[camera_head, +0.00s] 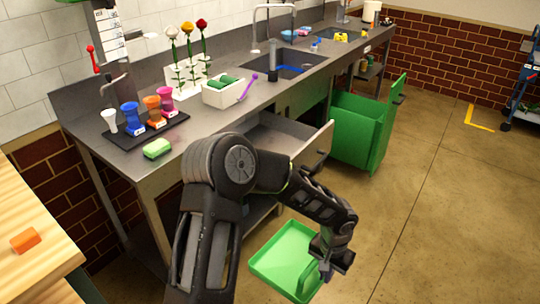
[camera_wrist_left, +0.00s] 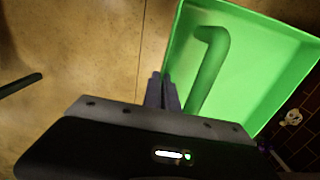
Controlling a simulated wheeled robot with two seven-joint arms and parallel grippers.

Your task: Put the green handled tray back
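The green handled tray (camera_head: 272,262) shows low in the head view, out in front of the counter. It is a shallow tray with raised walls and an upright handle (camera_wrist_left: 208,70). My left gripper (camera_head: 338,262) is at the tray's right side by the handle. In the left wrist view the two dark fingers (camera_wrist_left: 164,92) are close together, with the handle just to their right. Nothing shows between them, and I cannot tell whether they touch the handle. Whether the tray rests on the floor is unclear. My right gripper is not in view.
A grey drawer (camera_head: 290,138) stands open under the counter, and a green pull-out bin (camera_head: 357,135) stands out to its right. A white crate (camera_head: 224,95) and a green sponge (camera_head: 157,148) are on the counter.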

